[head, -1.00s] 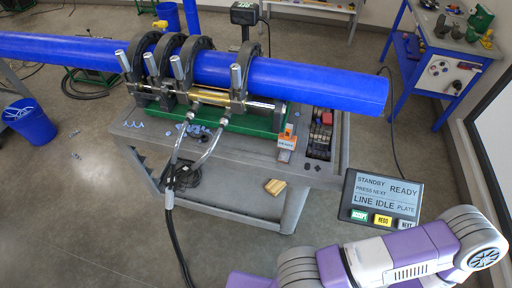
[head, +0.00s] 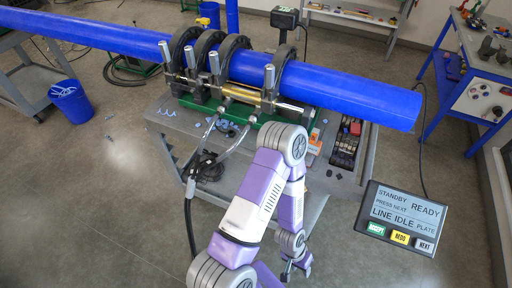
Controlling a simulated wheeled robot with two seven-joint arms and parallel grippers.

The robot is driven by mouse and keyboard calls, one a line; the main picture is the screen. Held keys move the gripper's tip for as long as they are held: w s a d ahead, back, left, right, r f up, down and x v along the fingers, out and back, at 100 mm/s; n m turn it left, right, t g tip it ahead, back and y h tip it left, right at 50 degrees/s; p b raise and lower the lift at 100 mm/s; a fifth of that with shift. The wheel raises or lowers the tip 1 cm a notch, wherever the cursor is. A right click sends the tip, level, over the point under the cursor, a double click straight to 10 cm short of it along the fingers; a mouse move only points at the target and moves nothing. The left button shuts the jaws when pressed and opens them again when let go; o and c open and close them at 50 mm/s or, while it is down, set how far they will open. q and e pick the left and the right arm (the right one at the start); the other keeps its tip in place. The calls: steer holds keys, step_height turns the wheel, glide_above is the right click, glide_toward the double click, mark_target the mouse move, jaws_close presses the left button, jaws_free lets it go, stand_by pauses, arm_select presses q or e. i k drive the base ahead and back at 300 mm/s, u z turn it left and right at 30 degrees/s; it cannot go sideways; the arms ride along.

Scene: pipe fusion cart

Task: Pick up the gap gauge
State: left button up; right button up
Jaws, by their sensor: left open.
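No part is clearly recognisable as the gap gauge. A small orange and white piece (head: 315,146) sits on the cart top beside the green base, partly hidden behind my left arm; I cannot tell whether it is the gauge. My left gripper (head: 288,274) is low in the head view, below the bent purple and white arm. Its small dark fingers are open, and nothing shows between them. It appears in front of the cart's near side, apart from the orange piece. My right gripper is not in view.
A long blue pipe (head: 345,96) lies in dark clamp rings over the grey cart (head: 345,188). A tray (head: 345,147) of dark parts is at the cart's right. A display panel (head: 403,218) stands at lower right. Hoses (head: 190,215) hang in front. A blue bin (head: 70,101) is at left.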

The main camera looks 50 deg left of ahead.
mark_target(315, 146)
steer(key=u, duration=1.3)
steer(key=i, duration=0.1)
steer(key=u, duration=0.05)
